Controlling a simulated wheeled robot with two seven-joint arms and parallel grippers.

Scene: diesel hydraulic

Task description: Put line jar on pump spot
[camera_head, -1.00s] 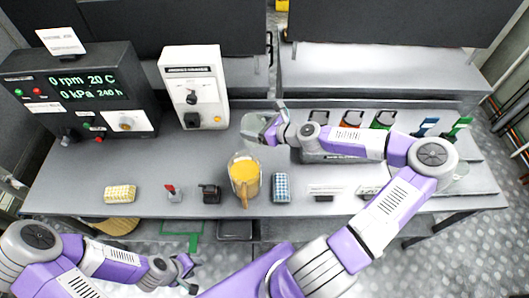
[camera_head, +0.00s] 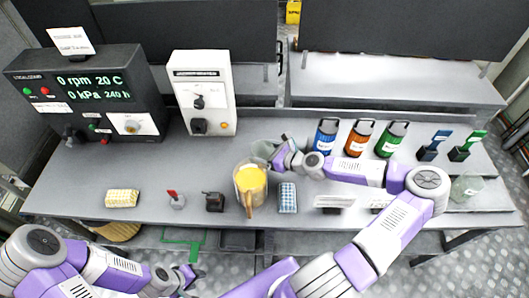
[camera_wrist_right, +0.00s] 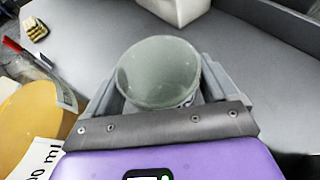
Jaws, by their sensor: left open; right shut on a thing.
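My right gripper (camera_head: 287,157) is shut on a translucent grey-green jar (camera_head: 262,149), just behind the yellow-filled jug. In the right wrist view the jar (camera_wrist_right: 158,72) sits between the two fingers, its round top facing the camera. I cannot tell whether its base touches the bench. A second pale, translucent jar (camera_head: 466,187) stands at the bench's right end. My left gripper (camera_head: 188,277) is open and empty, low in front of the bench. I cannot pick out a marked pump spot; a white box with a dial (camera_head: 203,92) stands at the back of the bench.
The jug (camera_head: 250,186) stands close to the held jar and also shows in the wrist view (camera_wrist_right: 28,125). Blue, orange and green canisters (camera_head: 358,138) stand behind my right arm. Small items, including a checked blue block (camera_head: 287,197), line the front.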

